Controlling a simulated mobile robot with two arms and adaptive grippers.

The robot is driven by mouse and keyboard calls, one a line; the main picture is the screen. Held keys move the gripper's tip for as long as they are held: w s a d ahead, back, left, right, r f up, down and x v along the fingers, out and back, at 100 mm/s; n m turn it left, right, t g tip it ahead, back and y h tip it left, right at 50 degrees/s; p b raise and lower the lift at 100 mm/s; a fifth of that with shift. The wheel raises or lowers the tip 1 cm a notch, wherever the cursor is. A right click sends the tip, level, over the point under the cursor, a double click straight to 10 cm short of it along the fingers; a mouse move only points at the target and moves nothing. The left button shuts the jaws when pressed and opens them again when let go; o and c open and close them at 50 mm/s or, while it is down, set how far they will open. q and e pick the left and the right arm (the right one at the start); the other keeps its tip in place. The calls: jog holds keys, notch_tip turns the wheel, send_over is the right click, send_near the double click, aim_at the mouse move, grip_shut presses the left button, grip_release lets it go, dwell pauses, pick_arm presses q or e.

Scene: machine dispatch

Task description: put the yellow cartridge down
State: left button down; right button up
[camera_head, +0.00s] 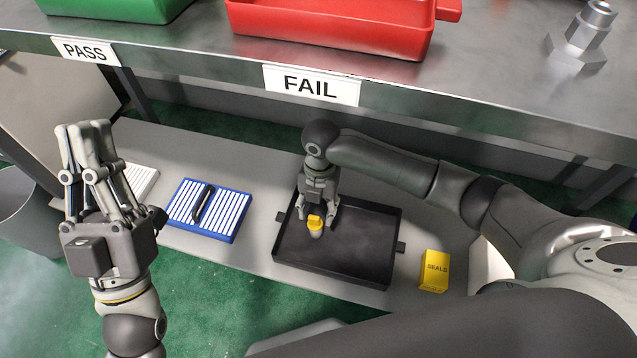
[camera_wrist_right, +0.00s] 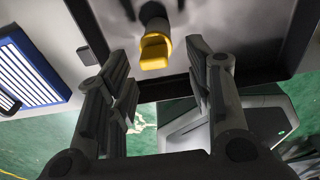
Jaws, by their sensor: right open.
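The yellow cartridge (camera_head: 315,224) stands in the black tray (camera_head: 350,268) on the lower shelf, near the tray's left side. My right gripper (camera_head: 318,212) is over the tray, with its fingers around or just beside the cartridge. In the right wrist view the cartridge's yellow top (camera_wrist_right: 155,52) lies beyond the fingertips (camera_wrist_right: 160,80), which are spread apart with a gap between them. My left gripper (camera_head: 86,150) is raised at the left, pointing up; its fingers are close together and I see nothing between them.
A blue-framed filter (camera_head: 238,226) with a black handle lies left of the tray. A yellow SEALS box (camera_head: 434,270) stands to the right. The upper bench holds a green bin (camera_head: 120,8), a red bin (camera_head: 330,35) and a metal fitting (camera_head: 583,38); its front edge overhangs behind my right arm.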

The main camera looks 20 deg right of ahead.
notch_tip(320, 180, up, 8)
jog(key=p, duration=0.3)
jog(key=w+a+r+m+t+y, duration=0.1)
jog(key=a+r+m+t+y, duration=0.25)
jog(key=a+m, duration=0.3)
jog(key=a+r+m+t+y, duration=0.3)
jog(key=a+m+t+y, duration=0.15)
jog(key=a, duration=0.35)
pick_arm(q)
jog(key=w+f+g+y, duration=0.3)
jog(key=w+f+g, duration=0.3)
jog(key=f, duration=0.5)
jog(key=shift+w+f+g, duration=0.15)
jog(key=shift+w+g, duration=0.15)
jog(key=shift+g, duration=0.7)
pick_arm(e)
jog(key=s+d+r+m+t+h, duration=0.1)
jog(key=d+r+m+t+h, duration=0.1)
jog(key=d+r+m+t, duration=0.4)
jog(key=s+d+r+m+t+h, duration=0.2)
jog(key=d+r+m+t, duration=0.4)
jog(key=r, duration=0.5)
jog(key=d+m, duration=0.2)
jog(key=m, duration=0.1)
jog(key=shift+s+d+r, duration=0.15)
jog(key=shift+s+r, duration=0.1)
jog(key=shift+r, duration=0.05)
